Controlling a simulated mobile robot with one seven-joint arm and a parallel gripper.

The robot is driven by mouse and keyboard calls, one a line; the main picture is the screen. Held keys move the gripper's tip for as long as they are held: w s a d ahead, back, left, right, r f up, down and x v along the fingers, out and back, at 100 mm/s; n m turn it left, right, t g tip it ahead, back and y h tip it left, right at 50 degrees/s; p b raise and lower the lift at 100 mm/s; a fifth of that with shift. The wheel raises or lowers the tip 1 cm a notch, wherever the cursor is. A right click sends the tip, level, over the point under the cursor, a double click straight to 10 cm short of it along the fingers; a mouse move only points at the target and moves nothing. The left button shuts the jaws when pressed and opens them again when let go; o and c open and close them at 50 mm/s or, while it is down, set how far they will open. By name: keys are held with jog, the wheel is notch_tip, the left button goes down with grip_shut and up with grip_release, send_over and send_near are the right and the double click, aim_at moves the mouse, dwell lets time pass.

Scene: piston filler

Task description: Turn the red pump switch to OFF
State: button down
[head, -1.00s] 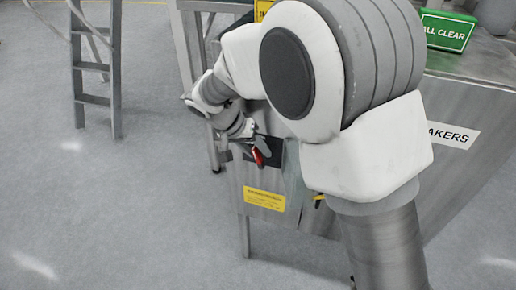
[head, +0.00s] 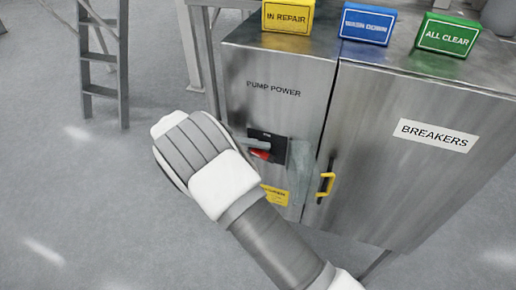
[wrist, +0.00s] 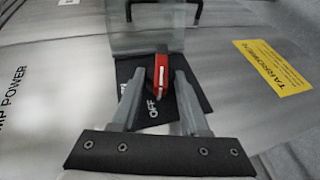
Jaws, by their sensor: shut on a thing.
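The red pump switch (head: 260,154) sits on a black plate (head: 278,149) on the steel cabinet front, under the words PUMP POWER. In the wrist view the red handle (wrist: 161,74) stands between the two fingers of my gripper (wrist: 159,92), which is shut on it. The word OFF (wrist: 152,109) shows on the black plate just beside the handle's near end. In the head view my gripper (head: 257,144) reaches the switch from the left, and part of the handle is hidden by it. The ON mark cannot be read.
A clear flap (head: 300,168) hangs right of the switch. IN REPAIR (head: 288,16), WASH DOWN (head: 367,26) and ALL CLEAR (head: 447,33) signs stand on top. A ladder (head: 103,60) is at the left.

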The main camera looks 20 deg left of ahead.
jog(key=shift+f+n+t+h+b, duration=0.2)
jog(key=shift+n+h+b, duration=0.15)
jog(key=shift+h, duration=0.35)
jog(key=shift+f+n+t+h+b, duration=0.15)
jog(key=shift+n+t+h+b, duration=0.15)
jog(key=shift+h, duration=0.4)
jog(key=shift+c, duration=2.1)
grip_release()
jog(key=shift+a, duration=0.2)
